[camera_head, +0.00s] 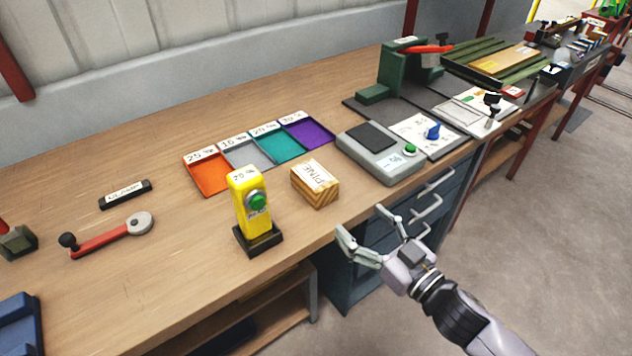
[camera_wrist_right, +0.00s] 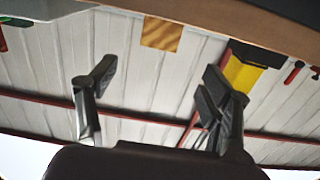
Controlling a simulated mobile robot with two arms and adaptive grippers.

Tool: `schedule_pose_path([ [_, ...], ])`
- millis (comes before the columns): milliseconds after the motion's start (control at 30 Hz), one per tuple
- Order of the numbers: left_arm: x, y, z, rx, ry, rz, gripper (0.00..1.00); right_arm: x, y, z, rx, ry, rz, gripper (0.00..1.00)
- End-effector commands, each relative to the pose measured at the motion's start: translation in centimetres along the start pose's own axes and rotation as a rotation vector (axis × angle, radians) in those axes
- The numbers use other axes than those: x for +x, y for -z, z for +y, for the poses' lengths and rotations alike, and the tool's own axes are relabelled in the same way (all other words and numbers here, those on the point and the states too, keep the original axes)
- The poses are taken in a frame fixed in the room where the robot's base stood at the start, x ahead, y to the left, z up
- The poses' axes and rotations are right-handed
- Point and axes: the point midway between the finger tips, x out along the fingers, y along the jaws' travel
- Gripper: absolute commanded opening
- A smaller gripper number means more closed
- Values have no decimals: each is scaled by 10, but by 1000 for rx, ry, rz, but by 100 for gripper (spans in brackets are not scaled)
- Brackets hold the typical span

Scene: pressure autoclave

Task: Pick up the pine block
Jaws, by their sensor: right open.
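The pine block (camera_head: 316,184) is a small wooden block with striped grain and a white label reading PINE on top. It rests on the workbench near its front edge, right of a yellow button post. In the right wrist view, the block's striped face (camera_wrist_right: 160,35) shows near the top centre. My right gripper (camera_head: 361,220) is open and empty, just off the bench's front edge, to the lower right of the block and apart from it. Its two spread fingers (camera_wrist_right: 163,88) show in the wrist view, below the block. My left gripper is not in view.
The yellow post (camera_head: 249,205) with a green button stands close left of the block; it also shows in the wrist view (camera_wrist_right: 245,72). Coloured trays (camera_head: 210,174) lie behind. A grey scale-like device (camera_head: 381,155) sits to the right. A red-handled lever (camera_head: 105,236) lies left.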

Motion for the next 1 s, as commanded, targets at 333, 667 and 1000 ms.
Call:
schedule_pose_path([
  [333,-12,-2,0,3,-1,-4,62,74,3,1,-1,-1,2,73],
  [667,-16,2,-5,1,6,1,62,105,3,1,-1,-1,0,73],
  [1000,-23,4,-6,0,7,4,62,149,7,2,-1,-3,-1,73],
])
